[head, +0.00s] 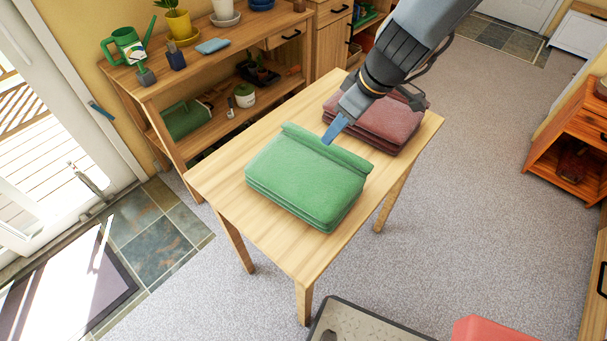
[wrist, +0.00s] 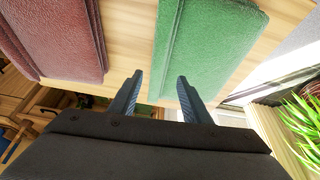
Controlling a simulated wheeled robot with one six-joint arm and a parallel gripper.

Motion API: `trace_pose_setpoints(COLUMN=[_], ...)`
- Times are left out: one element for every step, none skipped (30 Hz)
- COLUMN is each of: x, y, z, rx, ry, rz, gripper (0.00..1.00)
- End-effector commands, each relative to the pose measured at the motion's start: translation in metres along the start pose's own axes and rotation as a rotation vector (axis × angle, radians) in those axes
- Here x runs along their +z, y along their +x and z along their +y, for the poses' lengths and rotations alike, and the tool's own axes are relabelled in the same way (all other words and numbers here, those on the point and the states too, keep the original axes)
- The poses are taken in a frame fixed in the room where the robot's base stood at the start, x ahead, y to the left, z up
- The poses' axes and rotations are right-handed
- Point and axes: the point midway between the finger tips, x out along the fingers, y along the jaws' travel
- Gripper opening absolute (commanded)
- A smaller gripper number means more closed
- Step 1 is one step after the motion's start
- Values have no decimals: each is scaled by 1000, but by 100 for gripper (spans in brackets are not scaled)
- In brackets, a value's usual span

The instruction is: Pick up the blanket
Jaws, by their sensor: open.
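A folded green blanket (head: 305,180) lies on the wooden table, with a raised roll along its far edge. A folded dark red blanket (head: 376,118) lies behind it to the right, partly hidden by my arm. My gripper (head: 335,128) is above the table at the green blanket's far edge. In the wrist view the green blanket (wrist: 205,45) is at upper right and the red blanket (wrist: 50,40) at upper left.
The wooden table (head: 222,180) has bare strips around the blankets. A wooden shelf unit (head: 160,85) with pots and a green watering can (head: 125,47) stands behind it. A glass door (head: 50,130) is at left. Carpet (head: 480,150) is clear at right.

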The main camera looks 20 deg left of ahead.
Motion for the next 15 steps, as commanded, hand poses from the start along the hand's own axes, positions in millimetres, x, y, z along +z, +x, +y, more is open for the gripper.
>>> trace_pose_setpoints(x=[0,1,0,0,0,0,0,0,-1,-1,-1,-1,-1,-1,-2], y=[4,6,8,10,12,16,19,22,26,30,33,37,42,46,49], z=[0,0,0,0,1,1,1,2,3,3,3,4,4,4,4], rx=[0,0,0,0,-1,-2,-2,-1,-1,-1,-2,-1,-2,-2,-1], ry=[1,1,2,2,2,3,3,3,3,3,3,3,3,3,2], rz=[-2,-2,-2,-1,-2,-3,-3,-3,-3,-3,-3,-3,-3,-2,-2], gripper=[44,44,44,44,44,44,44,44,44,44,44,44,44,44,44])
